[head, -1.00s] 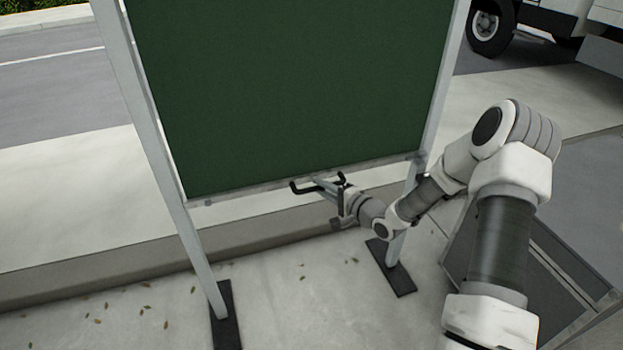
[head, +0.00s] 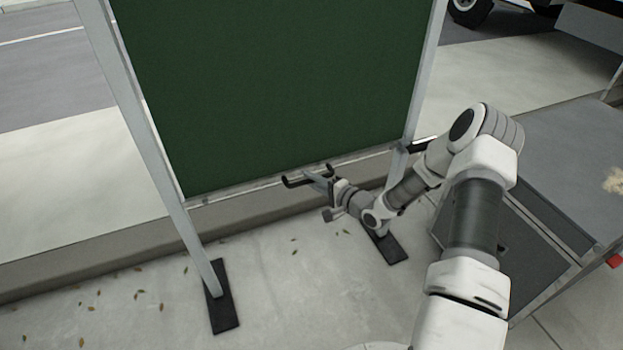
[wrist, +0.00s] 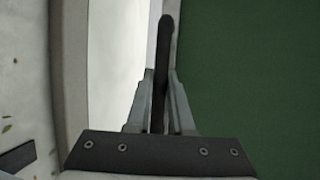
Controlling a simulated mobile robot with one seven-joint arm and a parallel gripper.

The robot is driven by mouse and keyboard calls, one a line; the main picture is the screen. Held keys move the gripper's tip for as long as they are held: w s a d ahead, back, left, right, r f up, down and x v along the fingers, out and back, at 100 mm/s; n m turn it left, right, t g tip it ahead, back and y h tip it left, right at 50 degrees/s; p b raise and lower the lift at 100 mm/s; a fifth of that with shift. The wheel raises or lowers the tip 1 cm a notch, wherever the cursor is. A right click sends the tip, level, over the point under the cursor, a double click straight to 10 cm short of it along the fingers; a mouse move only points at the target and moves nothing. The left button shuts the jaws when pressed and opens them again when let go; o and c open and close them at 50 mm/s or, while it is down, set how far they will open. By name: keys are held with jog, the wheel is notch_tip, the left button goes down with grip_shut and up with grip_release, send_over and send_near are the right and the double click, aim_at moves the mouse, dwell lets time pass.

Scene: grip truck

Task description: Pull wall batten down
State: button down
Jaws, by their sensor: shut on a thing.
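The wall batten is the thin grey bar (head: 240,192) along the lower edge of a dark green panel (head: 270,90), hung between two grey posts. A black handle stands out from it, right of its middle. My gripper (head: 318,182) is at this handle in the head view. In the wrist view my gripper (wrist: 160,105) has its two grey fingers on either side of the black handle (wrist: 165,45), shut on it. The green panel fills the right of the wrist view. The fingertips are small in the head view.
The posts stand on black feet (head: 221,297) on pale paving with scattered leaves. A low kerb (head: 100,255) runs behind. A grey platform or ramp (head: 565,155) lies right of my arm, and a truck wheel (head: 470,8) shows at the top right. Open paving lies at the front left.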

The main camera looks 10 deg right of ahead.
jog(key=shift+f, duration=0.25)
jog(key=c, duration=0.8)
grip_release()
jog(key=shift+s+d+r, duration=0.1)
jog(key=p+v, duration=0.5)
jog(key=v, duration=1.2)
